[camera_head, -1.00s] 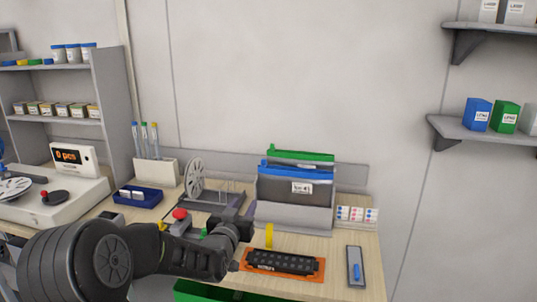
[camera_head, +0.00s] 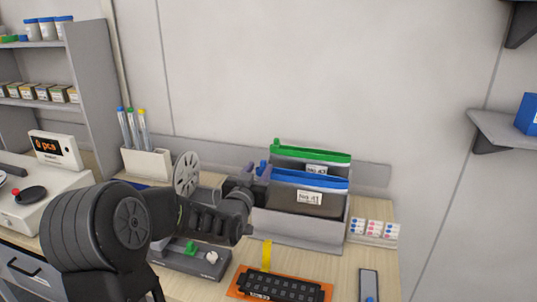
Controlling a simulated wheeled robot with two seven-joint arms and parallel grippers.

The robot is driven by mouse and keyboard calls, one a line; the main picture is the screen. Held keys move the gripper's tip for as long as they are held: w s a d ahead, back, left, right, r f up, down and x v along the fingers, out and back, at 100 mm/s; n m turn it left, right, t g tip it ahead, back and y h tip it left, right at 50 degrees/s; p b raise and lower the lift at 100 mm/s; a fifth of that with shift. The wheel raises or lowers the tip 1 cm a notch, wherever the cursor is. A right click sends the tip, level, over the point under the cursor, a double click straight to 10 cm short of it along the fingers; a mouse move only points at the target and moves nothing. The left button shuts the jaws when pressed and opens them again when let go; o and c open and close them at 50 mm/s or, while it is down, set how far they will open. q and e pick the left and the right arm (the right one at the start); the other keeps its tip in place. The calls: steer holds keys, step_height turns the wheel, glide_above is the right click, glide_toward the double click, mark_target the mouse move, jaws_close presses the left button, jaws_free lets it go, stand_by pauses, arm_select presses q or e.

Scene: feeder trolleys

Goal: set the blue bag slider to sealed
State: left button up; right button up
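The blue bag (camera_head: 305,199) stands in a grey holder (camera_head: 290,228) on the table, in front of a green-topped bag (camera_head: 312,155). Its blue zip strip runs along the top, and a small blue slider (camera_head: 262,168) sits at its left end. My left gripper (camera_head: 250,179) is at the left end of the blue strip, close to the slider. I cannot tell whether it touches the slider. Its fingers are small and dark here, partly hidden by my own wrist, so their opening is unclear. My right gripper is not in view.
A reel (camera_head: 186,174) and a pen holder (camera_head: 147,164) stand to the left of the bags. A black strip on an orange base (camera_head: 280,286) lies in front. A rack of small labelled items (camera_head: 374,231) is at the right. The wall behind is bare.

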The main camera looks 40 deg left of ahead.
mark_target(263, 163)
arm_select(q)
steer(key=shift+s, duration=0.1)
steer(key=p+x, duration=0.2)
steer(key=x, duration=0.5)
steer(key=shift+p, duration=0.4)
steer(key=shift+w+a, duration=0.1)
steer(key=shift+w, duration=0.35)
jaws_close()
stand_by(0.8)
